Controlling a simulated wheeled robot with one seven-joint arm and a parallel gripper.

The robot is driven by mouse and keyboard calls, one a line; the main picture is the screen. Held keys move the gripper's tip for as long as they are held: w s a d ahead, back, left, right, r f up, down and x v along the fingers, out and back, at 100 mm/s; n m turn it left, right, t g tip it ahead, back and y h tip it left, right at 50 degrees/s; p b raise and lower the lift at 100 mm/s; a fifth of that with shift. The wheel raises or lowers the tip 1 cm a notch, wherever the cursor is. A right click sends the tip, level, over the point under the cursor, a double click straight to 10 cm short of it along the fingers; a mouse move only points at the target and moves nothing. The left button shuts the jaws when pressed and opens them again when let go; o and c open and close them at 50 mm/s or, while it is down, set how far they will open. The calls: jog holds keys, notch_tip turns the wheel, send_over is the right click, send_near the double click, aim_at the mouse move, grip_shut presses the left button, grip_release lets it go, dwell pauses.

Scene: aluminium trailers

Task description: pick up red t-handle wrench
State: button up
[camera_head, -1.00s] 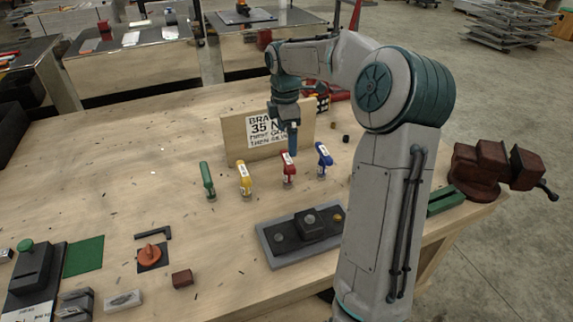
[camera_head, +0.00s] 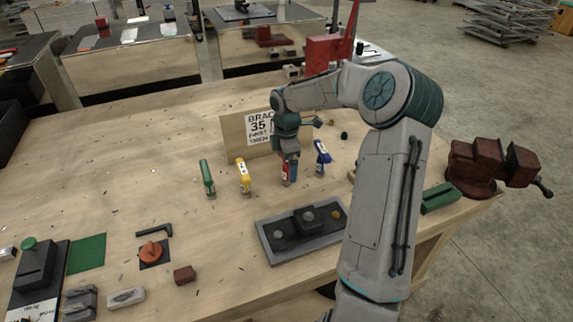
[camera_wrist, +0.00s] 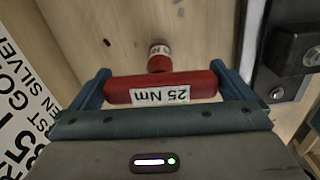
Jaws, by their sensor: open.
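The red t-handle wrench (camera_wrist: 128,88) stands upright on the wooden bench, with a white "25 Nm" label on its handle. In the wrist view my gripper (camera_wrist: 161,84) is open, with one blue finger at each end of the red handle, which lies between them. I cannot tell whether the fingers touch it. In the head view my gripper (camera_head: 290,162) is down over the red wrench (camera_head: 286,181), hiding its upper part.
The blue wrench (camera_head: 322,152) stands close on the right. The yellow (camera_head: 243,178) and green (camera_head: 207,180) wrenches stand to the left. A sign board (camera_head: 234,136) is behind, and a grey tray with a dark block (camera_head: 275,258) is in front.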

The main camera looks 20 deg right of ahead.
jog(key=shift+f, duration=1.1)
jog(key=c, duration=1)
jog(key=shift+c, duration=0.2)
jog(key=shift+r, duration=0.1)
notch_tip(320, 180, up, 10)
jog(key=shift+f+b, duration=0.1)
jog(key=shift+b, duration=0.45)
